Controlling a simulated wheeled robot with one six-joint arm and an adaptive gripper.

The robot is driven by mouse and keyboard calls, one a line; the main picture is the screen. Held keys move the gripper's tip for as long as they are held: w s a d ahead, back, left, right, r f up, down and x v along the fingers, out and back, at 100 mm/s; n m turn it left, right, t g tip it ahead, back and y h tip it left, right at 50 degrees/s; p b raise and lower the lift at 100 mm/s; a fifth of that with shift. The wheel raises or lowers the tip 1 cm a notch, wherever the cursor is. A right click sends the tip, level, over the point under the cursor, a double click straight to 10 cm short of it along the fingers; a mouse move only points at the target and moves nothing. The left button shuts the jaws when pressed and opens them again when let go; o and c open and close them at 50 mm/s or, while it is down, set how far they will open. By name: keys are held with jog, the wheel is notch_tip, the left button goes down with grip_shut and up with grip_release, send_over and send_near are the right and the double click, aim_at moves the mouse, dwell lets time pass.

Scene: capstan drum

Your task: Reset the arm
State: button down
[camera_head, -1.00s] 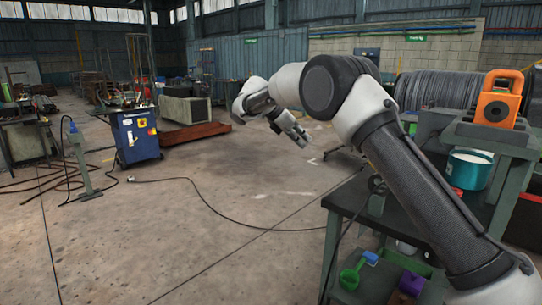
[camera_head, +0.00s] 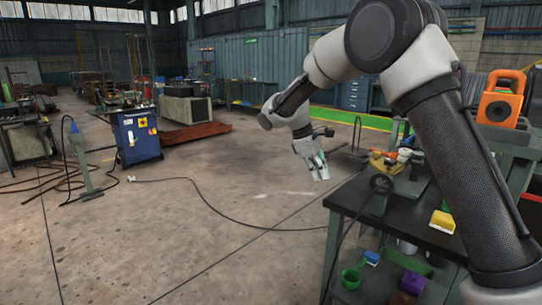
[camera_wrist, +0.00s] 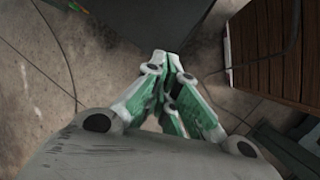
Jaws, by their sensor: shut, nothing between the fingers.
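My gripper (camera_head: 319,170) hangs at the end of my arm, left of the dark workbench, above the bare concrete floor. Its fingers point downward and slightly right. In the wrist view the green-and-white fingers (camera_wrist: 166,62) come together at their tips, with nothing between them. My arm crosses the right half of the head view and hides part of the bench.
A blue cabinet (camera_head: 137,138) stands at left. A cable (camera_head: 215,212) crosses the floor.

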jog(key=s+d+r+m+t+y, duration=0.1)
jog(key=s+d+r+m, duration=0.2)
jog(key=s+d, duration=0.4)
jog(key=s+d+r+m+t+y, duration=0.1)
jog(key=s+d+m, duration=0.4)
jog(key=s, duration=1.2)
jog(key=s+d+r+m+t+y, duration=0.1)
jog(key=s+d+r+m+y, duration=0.2)
jog(key=s+d, duration=0.6)
jog(key=s+r+m, duration=0.1)
jog(key=s+r, duration=0.1)
jog(key=s, duration=0.1)
jog(key=shift+s+r+m+t, duration=0.25)
jog(key=shift+s+m+t, duration=0.15)
